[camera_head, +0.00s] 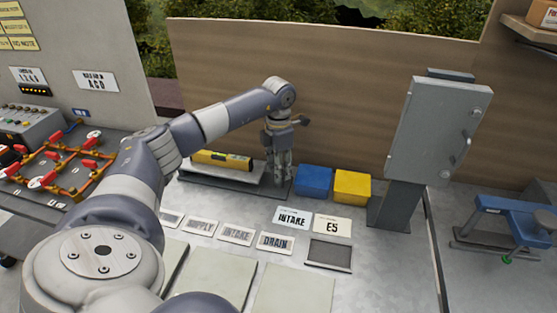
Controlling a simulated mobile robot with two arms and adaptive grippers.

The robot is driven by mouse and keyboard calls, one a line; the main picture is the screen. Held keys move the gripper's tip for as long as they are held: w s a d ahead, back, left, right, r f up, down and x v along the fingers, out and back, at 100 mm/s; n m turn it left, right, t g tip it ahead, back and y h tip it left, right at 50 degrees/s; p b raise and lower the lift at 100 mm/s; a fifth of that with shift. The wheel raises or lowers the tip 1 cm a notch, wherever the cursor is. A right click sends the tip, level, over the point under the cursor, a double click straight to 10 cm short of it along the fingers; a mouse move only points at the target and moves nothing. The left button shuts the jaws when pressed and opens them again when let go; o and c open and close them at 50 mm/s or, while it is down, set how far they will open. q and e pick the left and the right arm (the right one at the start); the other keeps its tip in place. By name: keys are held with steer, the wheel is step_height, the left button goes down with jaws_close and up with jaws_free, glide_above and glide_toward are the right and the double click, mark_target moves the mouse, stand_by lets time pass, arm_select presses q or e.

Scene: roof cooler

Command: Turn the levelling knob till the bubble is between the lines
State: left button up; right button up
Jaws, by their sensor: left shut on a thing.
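A yellow spirit level (222,159) lies on a grey plate (215,180) near the back of the roof. Its bubble and lines are too small to read. My left gripper (279,181) points straight down at the right end of the plate, just right of the level. It is shut on the levelling knob, which its fingers hide. My right gripper is not in view.
A blue box (313,181) and a yellow box (352,186) stand close to the right of my left gripper. A grey cabinet (437,130) stands further right. Labels, including an INTAKE card (292,217), lie in front. A valve panel (60,165) is at left.

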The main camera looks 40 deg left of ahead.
arm_select(q)
steer(key=n, duration=0.3)
steer(key=shift+n+p, duration=0.75)
steer(key=shift+n, duration=1.65)
steer(key=o, duration=1.1)
steer(key=shift+c, duration=0.2)
step_height(320, 180, up, 12)
